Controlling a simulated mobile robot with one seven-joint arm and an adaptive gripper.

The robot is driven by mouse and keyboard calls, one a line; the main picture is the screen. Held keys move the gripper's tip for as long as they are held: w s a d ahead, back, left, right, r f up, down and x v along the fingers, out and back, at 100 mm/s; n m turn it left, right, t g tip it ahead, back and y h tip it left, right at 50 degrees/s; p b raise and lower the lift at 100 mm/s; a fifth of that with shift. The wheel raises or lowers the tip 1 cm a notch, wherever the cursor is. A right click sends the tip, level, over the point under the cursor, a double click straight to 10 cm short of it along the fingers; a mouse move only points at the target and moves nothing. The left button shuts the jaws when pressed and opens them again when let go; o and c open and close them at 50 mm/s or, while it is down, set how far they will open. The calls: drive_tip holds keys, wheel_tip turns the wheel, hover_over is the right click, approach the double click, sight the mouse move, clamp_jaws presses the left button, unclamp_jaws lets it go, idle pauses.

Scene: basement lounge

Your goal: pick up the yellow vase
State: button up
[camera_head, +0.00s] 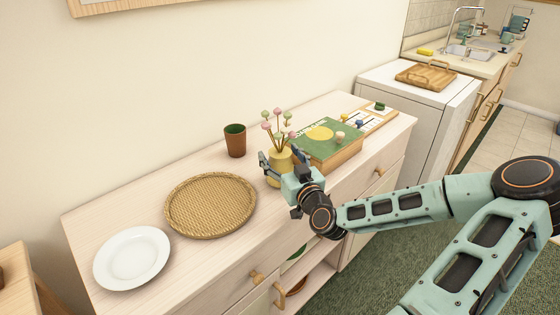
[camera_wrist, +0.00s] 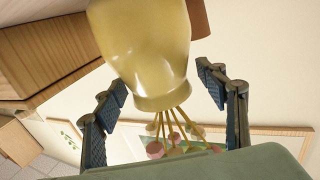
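The yellow vase (camera_head: 281,161) stands upright on the pale wooden cabinet, with pink and green ball-shaped flowers (camera_head: 277,122) in it. My gripper (camera_head: 284,158) is at the vase, with its fingers apart and the vase between them. In the wrist view the vase (camera_wrist: 145,45) appears upside down, its mouth toward the bottom of the picture. My gripper's fingers (camera_wrist: 162,80) are open on both sides of it, with visible gaps. The lower part of the vase is partly hidden by my gripper in the head view.
A green-topped wooden box (camera_head: 325,141) stands close right of the vase. A brown cup (camera_head: 235,141) is behind left. A woven tray (camera_head: 175,222) and white plate (camera_head: 132,257) lie left. The cabinet top (camera_head: 100,208) is bare along the wall behind the plate.

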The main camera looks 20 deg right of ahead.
drive_tip(key=c, duration=1.5)
drive_tip(key=shift+c, duration=0.5)
drive_tip(key=shift+r, duration=0.15)
